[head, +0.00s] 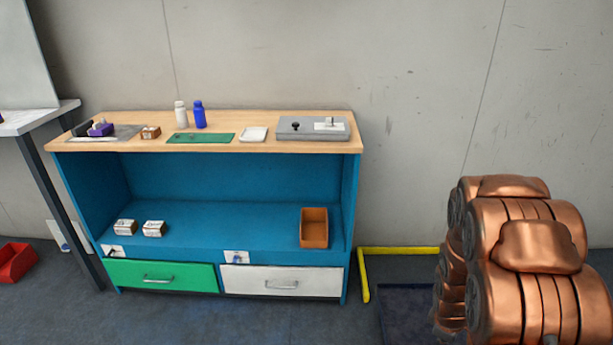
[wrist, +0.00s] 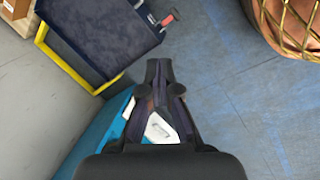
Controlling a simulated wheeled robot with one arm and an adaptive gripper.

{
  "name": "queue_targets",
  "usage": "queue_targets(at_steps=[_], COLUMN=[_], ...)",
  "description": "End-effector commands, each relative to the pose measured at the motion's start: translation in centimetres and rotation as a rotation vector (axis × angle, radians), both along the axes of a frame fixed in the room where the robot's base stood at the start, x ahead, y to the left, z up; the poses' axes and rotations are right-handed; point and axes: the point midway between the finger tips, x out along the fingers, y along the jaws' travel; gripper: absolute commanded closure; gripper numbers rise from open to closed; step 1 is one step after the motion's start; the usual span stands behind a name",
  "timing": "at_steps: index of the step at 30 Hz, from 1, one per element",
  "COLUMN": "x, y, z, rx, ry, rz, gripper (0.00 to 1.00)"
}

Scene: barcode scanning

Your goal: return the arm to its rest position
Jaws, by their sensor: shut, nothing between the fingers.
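My gripper (wrist: 158,66) shows in the wrist view, pointing down over the floor. Its dark fingers come together at the tips. A white surface (wrist: 160,128) shows through the gap between the finger links, beyond them. The gripper is not visible in the head view. The workbench (head: 235,213) stands against the wall in the head view, apart from the arm.
On the bench top are white and blue bottles (head: 200,114), a green mat (head: 200,138) and a grey device (head: 295,128). Small boxes (head: 153,228) and an orange bin (head: 313,228) sit on the shelf. A yellow frame (head: 363,275) is on the floor right of the bench.

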Motion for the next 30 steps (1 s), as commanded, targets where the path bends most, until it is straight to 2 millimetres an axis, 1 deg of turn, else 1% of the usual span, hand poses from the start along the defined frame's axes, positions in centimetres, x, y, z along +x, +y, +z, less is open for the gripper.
queue_targets(at_steps=[1,6,8,9,14,18,23,24,30], x=[0.0,-1.4,-2.0,-2.4,-4.3,-6.4,-9.2,-9.9,-14.0], y=[0.5,2.5,3.2,3.8,6.0,8.1,10.5,11.1,14.1], z=[2.6,8.3,10.3,11.6,16.6,20.8,25.3,26.4,31.6], rx=[0.001,0.018,0.023,0.028,0.048,0.069,0.095,0.101,0.129], ry=[-0.007,0.006,0.008,0.011,0.021,0.035,0.054,0.056,0.088], rz=[-0.028,-0.149,-0.19,-0.217,-0.325,-0.415,-0.513,-0.536,-0.648], gripper=[1.0,1.0,1.0,1.0,1.0,1.0,1.0,1.0,1.0])
